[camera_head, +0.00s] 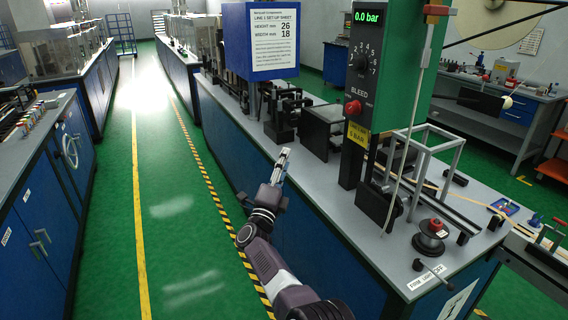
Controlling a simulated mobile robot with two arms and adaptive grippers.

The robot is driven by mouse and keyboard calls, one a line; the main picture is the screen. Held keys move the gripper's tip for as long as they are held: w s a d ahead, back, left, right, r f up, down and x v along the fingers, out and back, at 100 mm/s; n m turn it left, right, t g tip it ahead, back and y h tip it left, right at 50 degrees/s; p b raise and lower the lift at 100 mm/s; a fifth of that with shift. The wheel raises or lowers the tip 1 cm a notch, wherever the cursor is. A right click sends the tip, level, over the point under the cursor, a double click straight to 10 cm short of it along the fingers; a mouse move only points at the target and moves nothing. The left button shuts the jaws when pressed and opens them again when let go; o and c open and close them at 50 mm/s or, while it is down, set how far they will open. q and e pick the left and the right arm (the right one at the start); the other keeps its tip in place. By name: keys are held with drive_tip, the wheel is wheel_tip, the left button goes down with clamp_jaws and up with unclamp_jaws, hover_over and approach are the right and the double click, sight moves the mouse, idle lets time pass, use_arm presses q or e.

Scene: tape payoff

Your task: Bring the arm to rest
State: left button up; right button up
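My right arm (262,250) reaches up from the bottom of the head view, with its dark links bent at the elbow and wrist. My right gripper (284,155) is at the near left edge of the grey bench top (310,177), its fingers pointing up and away. It appears over or just beside the edge, and I cannot tell whether it touches. The fingers look narrow and close together, but their gap is too small to judge. I see nothing held in them. My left gripper is not in view.
A green machine column (400,75) with a 0.0 bar display (368,17) and red button (352,107) stands right of the gripper. A blue panel with a set-up sheet (274,38) hangs behind. Black fixtures (322,130) line the bench. The green aisle (180,200) on the left is clear.

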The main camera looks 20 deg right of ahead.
drive_tip(key=s+a+f+n+y, duration=0.3)
drive_tip(key=f+n+y, duration=0.25)
drive_tip(key=f, duration=0.75)
drive_tip(key=s+a+f+n+y, duration=0.3)
drive_tip(key=f+n, duration=0.4)
drive_tip(key=f, duration=0.6)
drive_tip(key=s+a+f+n+g+y, duration=0.2)
drive_tip(key=s+f+n, duration=0.2)
drive_tip(key=s+f, duration=0.45)
drive_tip(key=s+a+f+n+g+y, duration=0.1)
drive_tip(key=s+f+n+g+y, duration=0.3)
drive_tip(key=f, duration=0.8)
drive_tip(key=s+f+n+g, duration=0.25)
drive_tip(key=s+f, duration=0.65)
drive_tip(key=s, duration=0.5)
drive_tip(key=s+f+n+g, duration=0.25)
drive_tip(key=s+f, duration=0.55)
drive_tip(key=s, duration=0.6)
drive_tip(key=s+d+f+n+g, duration=0.1)
drive_tip(key=s+f+n+g, duration=0.1)
drive_tip(key=s, duration=1)
drive_tip(key=s+f+n+g, duration=0.2)
drive_tip(key=s+f+g, duration=0.1)
drive_tip(key=s, duration=1)
drive_tip(key=shift+s+d+f+n, duration=0.25)
drive_tip(key=shift+d+f+n, duration=0.1)
drive_tip(key=shift+d, duration=0.05)
